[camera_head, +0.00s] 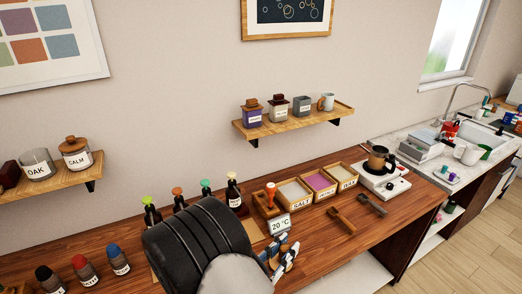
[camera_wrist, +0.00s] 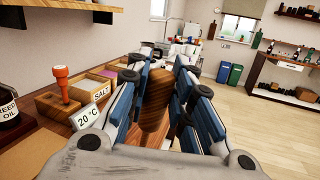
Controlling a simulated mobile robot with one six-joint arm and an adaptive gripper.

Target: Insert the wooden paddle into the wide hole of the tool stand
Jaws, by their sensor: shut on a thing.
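My gripper (camera_wrist: 160,85) is shut on the wooden paddle (camera_wrist: 154,108), a brown striped wooden piece between the blue finger pads in the wrist view. In the head view my gripper (camera_head: 279,256) shows beside my dark arm link, over the counter's front part, and I cannot make out the paddle there. The wooden tool stand (camera_head: 262,211) is on the counter behind the gripper, with an orange-handled tool (camera_head: 270,194) upright in it. In the wrist view the stand (camera_wrist: 50,106) is to the left of the gripper, apart from the paddle. Its wide hole is not clearly visible.
A "20 °C" display (camera_head: 281,225) stands in front of the tool stand. Labelled wooden boxes, one marked salt (camera_head: 299,204), continue to the right. A brown scoop (camera_head: 341,220) and a grey one (camera_head: 372,204) lie in front. Dropper bottles (camera_head: 235,195) stand to the left.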

